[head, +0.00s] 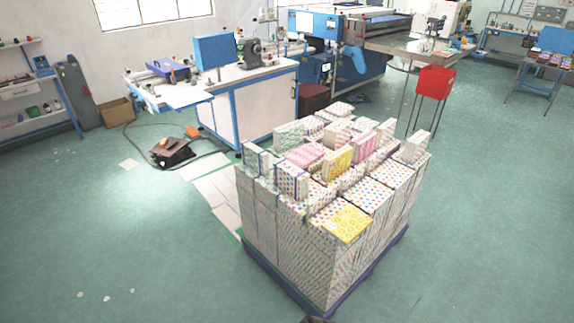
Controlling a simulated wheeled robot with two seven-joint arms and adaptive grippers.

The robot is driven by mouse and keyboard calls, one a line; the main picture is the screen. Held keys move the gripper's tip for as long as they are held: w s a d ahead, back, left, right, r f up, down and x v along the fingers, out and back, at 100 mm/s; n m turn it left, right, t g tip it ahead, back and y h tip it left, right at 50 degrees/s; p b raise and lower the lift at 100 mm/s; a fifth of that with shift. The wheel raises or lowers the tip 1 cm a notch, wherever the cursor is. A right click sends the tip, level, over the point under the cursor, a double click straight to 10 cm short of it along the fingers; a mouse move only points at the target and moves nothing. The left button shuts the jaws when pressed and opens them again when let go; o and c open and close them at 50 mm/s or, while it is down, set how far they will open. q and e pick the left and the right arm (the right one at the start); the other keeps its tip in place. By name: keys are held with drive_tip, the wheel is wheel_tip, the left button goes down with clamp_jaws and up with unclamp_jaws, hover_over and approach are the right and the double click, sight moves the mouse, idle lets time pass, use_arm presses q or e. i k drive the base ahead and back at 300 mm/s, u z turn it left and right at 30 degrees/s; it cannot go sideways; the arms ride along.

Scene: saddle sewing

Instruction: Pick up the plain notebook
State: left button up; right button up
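A large block of stacked notebooks (285,232) stands on a dark blue pallet (272,269) right of centre. Most covers are white with small coloured dots. A yellow patterned notebook (341,222) lies flat on the near top corner. Another yellow notebook (337,163) and a pink notebook (303,156) sit farther back on top. Several notebooks stand upright or tilted along the top. I cannot tell which one is the plain notebook. Neither of my grippers shows in the head view.
A white and blue machine bench (246,102) stands behind the stack, with a larger blue machine (350,62) beyond. A foot pedal (173,152) with cables lies on the floor left. A red box on legs (435,82) stands behind right. The near floor is mostly clear.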

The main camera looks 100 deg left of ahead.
sight(350, 178)
drive_tip(key=z, duration=0.05)
drive_tip(key=k, duration=0.4)
drive_tip(key=u, duration=2.05)
drive_tip(key=i, duration=0.9)
drive_tip(key=u, duration=0.75)
drive_tip(key=i, duration=0.55)
drive_tip(key=u, duration=0.1)
